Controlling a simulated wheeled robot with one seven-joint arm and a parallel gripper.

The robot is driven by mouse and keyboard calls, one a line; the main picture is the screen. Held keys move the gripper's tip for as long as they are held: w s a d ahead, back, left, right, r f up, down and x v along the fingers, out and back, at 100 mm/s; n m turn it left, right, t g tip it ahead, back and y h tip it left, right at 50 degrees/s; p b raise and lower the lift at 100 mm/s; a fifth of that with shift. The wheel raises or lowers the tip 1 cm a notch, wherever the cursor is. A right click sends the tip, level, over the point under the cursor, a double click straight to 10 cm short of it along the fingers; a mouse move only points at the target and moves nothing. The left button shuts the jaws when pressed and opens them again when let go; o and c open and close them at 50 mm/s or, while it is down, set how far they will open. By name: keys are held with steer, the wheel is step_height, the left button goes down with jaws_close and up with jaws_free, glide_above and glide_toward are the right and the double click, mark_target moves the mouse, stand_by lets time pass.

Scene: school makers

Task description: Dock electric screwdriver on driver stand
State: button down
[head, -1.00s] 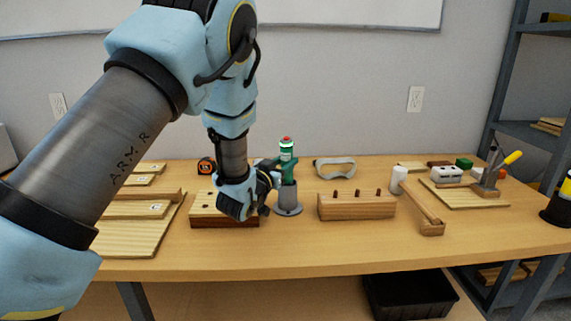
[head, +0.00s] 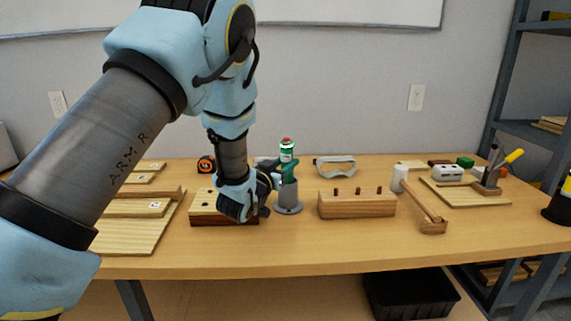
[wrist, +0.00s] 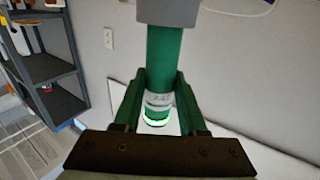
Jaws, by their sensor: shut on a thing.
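The green electric screwdriver (head: 287,153) stands upright with a red tip at its top end. Its lower end is inside or behind the rim of the grey cylindrical driver stand (head: 289,198); I cannot tell how deep it sits. My gripper (head: 275,178) is shut on the screwdriver from the left side, just above the stand. In the wrist view the green screwdriver (wrist: 160,60) runs between the two green fingers of my gripper (wrist: 158,108). A grey cylinder, likely the stand (wrist: 168,10), covers the end of the screwdriver at the top edge.
A wooden block (head: 203,212) lies just left of the stand, partly behind my gripper. A pegged wooden block (head: 357,206) stands to the right. Safety goggles (head: 335,167) lie behind, and a mallet (head: 425,205) lies farther right. The front of the table is clear.

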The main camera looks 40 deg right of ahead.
steer(key=shift+f+b, duration=0.6)
steer(key=shift+f, duration=0.05)
steer(key=c, duration=0.8)
jaws_free()
steer(key=shift+o, duration=0.2)
steer(key=b+v, duration=0.2)
steer(key=v, duration=0.9)
steer(key=shift+b, duration=0.35)
steer(key=shift+w, duration=0.1)
